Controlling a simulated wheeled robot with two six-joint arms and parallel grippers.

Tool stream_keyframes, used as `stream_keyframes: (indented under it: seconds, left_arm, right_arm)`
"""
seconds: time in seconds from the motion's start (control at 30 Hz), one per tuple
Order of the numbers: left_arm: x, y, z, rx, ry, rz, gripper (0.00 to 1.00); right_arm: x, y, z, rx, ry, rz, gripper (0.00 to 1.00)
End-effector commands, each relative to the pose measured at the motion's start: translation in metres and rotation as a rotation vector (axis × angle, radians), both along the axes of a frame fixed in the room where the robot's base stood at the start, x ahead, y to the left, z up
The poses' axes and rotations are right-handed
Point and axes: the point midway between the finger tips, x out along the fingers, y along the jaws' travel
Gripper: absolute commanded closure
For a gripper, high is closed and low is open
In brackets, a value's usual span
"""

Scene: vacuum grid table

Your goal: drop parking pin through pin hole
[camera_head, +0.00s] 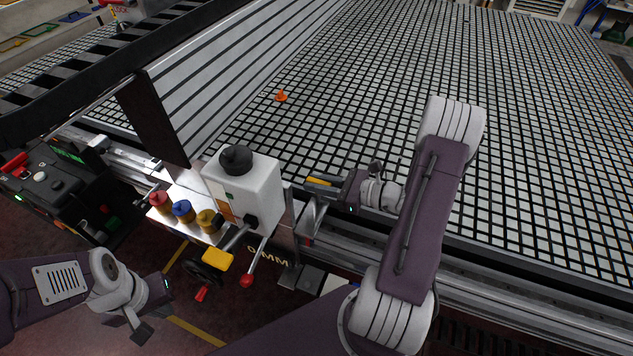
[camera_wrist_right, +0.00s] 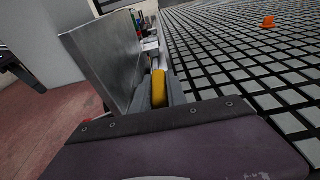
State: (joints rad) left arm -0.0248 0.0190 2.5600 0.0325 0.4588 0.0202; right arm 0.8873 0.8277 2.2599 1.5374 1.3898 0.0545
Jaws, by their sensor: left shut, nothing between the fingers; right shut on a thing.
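My right gripper (camera_head: 333,184) is shut on a yellow piece (camera_head: 318,181), which looks like the parking pin's grip. The yellow piece also shows between the fingers in the right wrist view (camera_wrist_right: 159,88). It is beside an upright metal bracket (camera_head: 312,212) at the table's near edge; a large grey plate (camera_wrist_right: 108,68) stands to its left in the wrist view. The pin's lower part and the pin hole cannot be made out. My left gripper (camera_head: 141,326) is shut and empty, low over the floor at the left.
A white box with a black cap (camera_head: 237,158) stands left of the right gripper. Red, blue and brass knobs (camera_head: 183,210) sit on a steel shelf. A red-knobbed lever (camera_head: 247,280) hangs below. An orange cone (camera_head: 281,96) stands on the grid table (camera_head: 545,130), otherwise largely clear.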

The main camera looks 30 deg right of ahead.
Motion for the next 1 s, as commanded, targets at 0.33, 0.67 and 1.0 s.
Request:
stream_keyframes:
  seconds: [0.33,0.67,1.0]
  left_arm:
    - [0.0,0.0,-0.02,0.0,0.0,0.0,1.0]
    - [0.0,0.0,-0.034,0.0,0.0,0.0,1.0]
    - [0.0,0.0,-0.037,0.0,0.0,0.0,1.0]
  right_arm:
    - [0.0,0.0,-0.025,0.001,0.001,0.0,1.0]
    - [0.0,0.0,-0.042,0.001,0.001,0.0,1.0]
    - [0.0,0.0,-0.047,0.0,0.0,0.0,1.0]
